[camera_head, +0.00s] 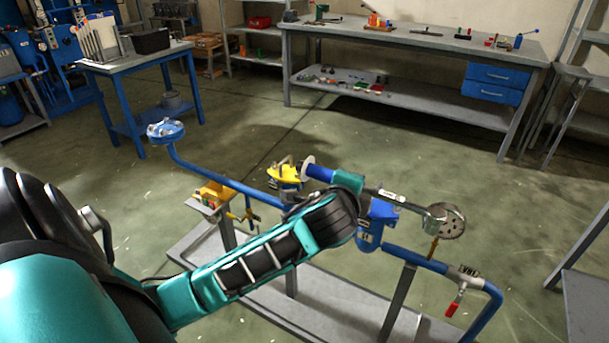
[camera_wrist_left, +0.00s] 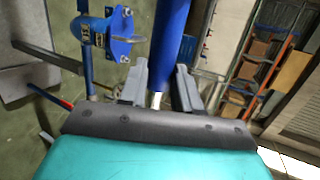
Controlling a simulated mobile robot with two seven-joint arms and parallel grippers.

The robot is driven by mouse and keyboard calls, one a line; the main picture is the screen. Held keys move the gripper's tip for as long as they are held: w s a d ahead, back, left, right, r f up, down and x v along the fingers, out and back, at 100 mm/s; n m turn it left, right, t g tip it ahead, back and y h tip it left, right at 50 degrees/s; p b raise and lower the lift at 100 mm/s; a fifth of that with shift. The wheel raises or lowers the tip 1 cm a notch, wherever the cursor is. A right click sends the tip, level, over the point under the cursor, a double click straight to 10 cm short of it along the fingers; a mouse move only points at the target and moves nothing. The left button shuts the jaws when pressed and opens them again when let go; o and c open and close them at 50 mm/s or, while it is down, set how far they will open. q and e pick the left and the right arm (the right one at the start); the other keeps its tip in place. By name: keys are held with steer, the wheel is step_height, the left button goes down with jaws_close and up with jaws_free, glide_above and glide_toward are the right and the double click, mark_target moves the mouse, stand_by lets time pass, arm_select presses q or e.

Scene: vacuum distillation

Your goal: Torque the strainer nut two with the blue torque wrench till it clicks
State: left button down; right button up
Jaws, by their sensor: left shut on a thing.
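My left gripper (camera_head: 346,184) is shut on the blue torque wrench, around the lower part of its blue handle (camera_head: 318,173). In the left wrist view the blue handle (camera_wrist_left: 171,45) stands between the two grey fingers (camera_wrist_left: 158,88). The wrench's metal shaft runs right to its round head (camera_head: 435,214), beside a grey perforated disc (camera_head: 453,221). The blue strainer body (camera_head: 369,236) sits in the pipe line below the shaft; its flange shows in the left wrist view (camera_wrist_left: 118,32). I cannot tell which nut is number two, or whether the wrench head is on a nut. My right gripper is not in view.
The blue pipe (camera_head: 230,182) stands on a grey frame (camera_head: 325,318), with a yellow part (camera_head: 284,174) and a red-handled valve (camera_head: 452,308). A long workbench (camera_head: 420,38) stands at the back, a blue table (camera_head: 135,62) back left. The floor between is clear.

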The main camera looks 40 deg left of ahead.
arm_select(q)
steer(key=w+a+f+n+g+y, duration=0.1)
steer(key=a, duration=0.2)
steer(key=w+a+f+n+g+y, duration=0.1)
steer(key=a+n, duration=0.1)
steer(key=a, duration=0.2)
steer(key=w+a+f+n+g+y, duration=0.1)
steer(key=w+a+n+y, duration=0.1)
steer(key=a, duration=0.2)
steer(key=shift+b, duration=0.3)
steer(key=a+f+n+g+y, duration=0.2)
steer(key=a+f+n+g, duration=0.1)
steer(key=a, duration=0.4)
steer(key=shift+w+f+n+g+y, duration=0.15)
steer(key=shift+f+n+g+y, duration=0.2)
steer(key=shift+f, duration=0.3)
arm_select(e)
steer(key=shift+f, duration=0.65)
arm_select(q)
steer(key=shift+d+f+b, duration=0.1)
steer(key=shift+b, duration=0.25)
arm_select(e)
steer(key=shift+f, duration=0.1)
